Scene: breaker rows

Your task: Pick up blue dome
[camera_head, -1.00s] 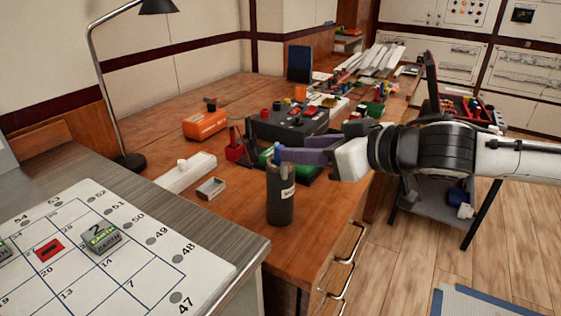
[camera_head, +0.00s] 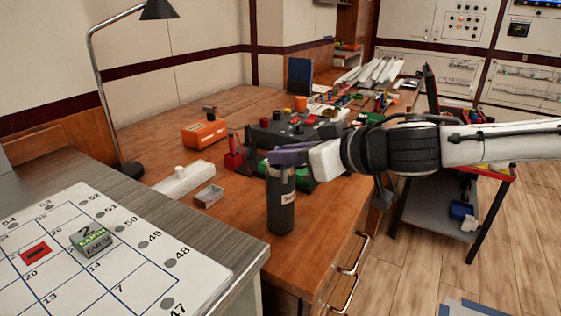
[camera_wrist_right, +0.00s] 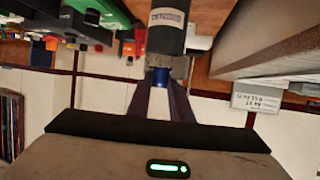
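The blue dome (camera_wrist_right: 160,78) shows in the right wrist view between the fingertips of my right gripper (camera_wrist_right: 160,88), at the end of a dark cylinder (camera_wrist_right: 166,30) with a pale label. In the head view the dark cylinder (camera_head: 281,205) stands upright on the wooden desk near its front edge. My right gripper (camera_head: 280,158) reaches in from the right with its purple fingers at the cylinder's top, and the dome is hidden there. Its fingers lie close on both sides of the dome; I cannot tell whether they press on it. My left gripper is not in view.
A black control box (camera_head: 290,128) and a green item (camera_head: 318,170) sit close behind the gripper. An orange device (camera_head: 204,133), a white block (camera_head: 184,178) and a small metal tray (camera_head: 209,195) stand to the left. A grey counter (camera_head: 225,240) borders the near left.

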